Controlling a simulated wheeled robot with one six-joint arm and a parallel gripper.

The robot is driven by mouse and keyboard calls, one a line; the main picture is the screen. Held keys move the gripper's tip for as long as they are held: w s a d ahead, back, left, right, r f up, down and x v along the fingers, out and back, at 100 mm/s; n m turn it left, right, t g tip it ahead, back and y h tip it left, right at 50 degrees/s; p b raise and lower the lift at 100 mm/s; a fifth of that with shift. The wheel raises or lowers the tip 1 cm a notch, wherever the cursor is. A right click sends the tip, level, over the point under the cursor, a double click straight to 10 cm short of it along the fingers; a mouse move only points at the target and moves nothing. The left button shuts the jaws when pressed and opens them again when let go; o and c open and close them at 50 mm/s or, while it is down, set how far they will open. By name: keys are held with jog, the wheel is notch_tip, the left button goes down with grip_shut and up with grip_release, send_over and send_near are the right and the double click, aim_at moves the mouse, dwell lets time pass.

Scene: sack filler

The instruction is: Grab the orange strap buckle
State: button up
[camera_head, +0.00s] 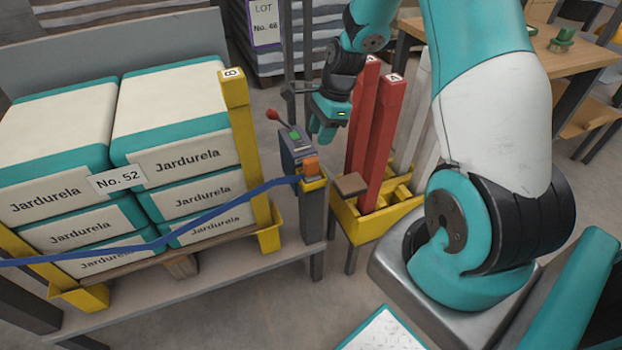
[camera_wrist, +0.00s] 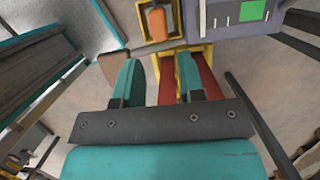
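The orange strap buckle (camera_head: 311,166) sits at a yellow holder on the side of a grey control box (camera_head: 294,148), at the end of a blue strap (camera_head: 215,209). In the wrist view the orange buckle (camera_wrist: 158,25) stands upright inside a yellow frame, beyond my fingertips and roughly in line with the gap between them. My gripper (camera_head: 324,128) hangs above and slightly right of the buckle in the head view, apart from it. In the wrist view my gripper (camera_wrist: 159,64) has its two teal fingers spread, with nothing between them.
A red-knobbed lever (camera_head: 272,114) stands beside the control box. Stacked Jardurela sacks (camera_head: 178,145) and a yellow post marked B (camera_head: 240,140) are at left. A yellow bin (camera_head: 372,227) holds red posts (camera_head: 383,140). A brown pad (camera_head: 351,185) is close to the buckle.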

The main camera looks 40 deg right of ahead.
aim_at(311, 159)
jog(key=x, duration=0.3)
jog(key=b+x, duration=0.1)
jog(key=x, duration=0.6)
jog(key=shift+a+f+b, duration=0.2)
jog(key=shift+a+b, duration=0.15)
grip_shut()
jog(key=shift+r, duration=0.1)
